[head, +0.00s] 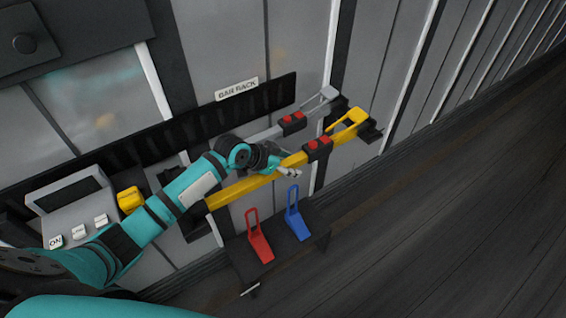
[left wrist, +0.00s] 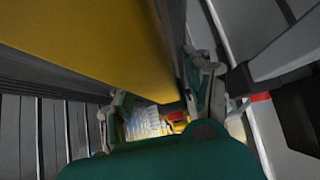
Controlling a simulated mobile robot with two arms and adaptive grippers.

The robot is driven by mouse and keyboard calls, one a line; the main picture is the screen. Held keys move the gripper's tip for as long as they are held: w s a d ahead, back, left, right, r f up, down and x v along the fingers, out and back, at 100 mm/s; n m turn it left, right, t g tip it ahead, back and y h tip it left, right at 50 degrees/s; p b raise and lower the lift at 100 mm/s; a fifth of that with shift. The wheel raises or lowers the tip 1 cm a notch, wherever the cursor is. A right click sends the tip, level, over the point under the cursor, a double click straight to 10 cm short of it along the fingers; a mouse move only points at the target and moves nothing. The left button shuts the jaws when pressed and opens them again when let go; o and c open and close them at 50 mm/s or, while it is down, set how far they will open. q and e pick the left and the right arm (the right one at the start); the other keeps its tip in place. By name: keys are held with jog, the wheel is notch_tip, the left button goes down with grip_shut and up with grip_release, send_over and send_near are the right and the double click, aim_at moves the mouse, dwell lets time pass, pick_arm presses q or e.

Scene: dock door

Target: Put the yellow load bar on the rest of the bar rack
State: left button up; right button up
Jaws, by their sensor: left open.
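The yellow load bar (head: 235,188) lies slantwise in front of the wall at the bar rack, its right end by a dark bracket (head: 370,134) and its left end near a dark holder (head: 196,222). It has red buttons on a dark block and a yellow handle. My left gripper (head: 288,172) is open, at the middle of the bar and hiding part of it. In the left wrist view the bar (left wrist: 95,40) looms large, close to the fingers (left wrist: 163,100); I cannot tell whether they touch it. The rack's label (head: 237,89) is above. My right gripper is not in view.
A grey bar (head: 265,134) with red buttons lies just behind and above the yellow one. Below, a dark stand holds a red wedge (head: 259,240) and a blue wedge (head: 297,220). A grey control box (head: 75,210) is at left. The dark floor (head: 450,220) at right is clear.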

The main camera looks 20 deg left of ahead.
pick_arm(q)
jog(key=shift+s+a+r, duration=0.15)
jog(key=shift+r, duration=0.15)
jog(key=b+v, duration=0.1)
jog(key=v, duration=0.9)
jog(key=shift+s+a+r+b, duration=0.15)
jog(key=shift+s+b, duration=0.1)
jog(key=shift+b, duration=0.15)
jog(key=shift+s+a+r, duration=0.1)
jog(key=shift+s+r, duration=0.15)
jog(key=shift+r, duration=0.1)
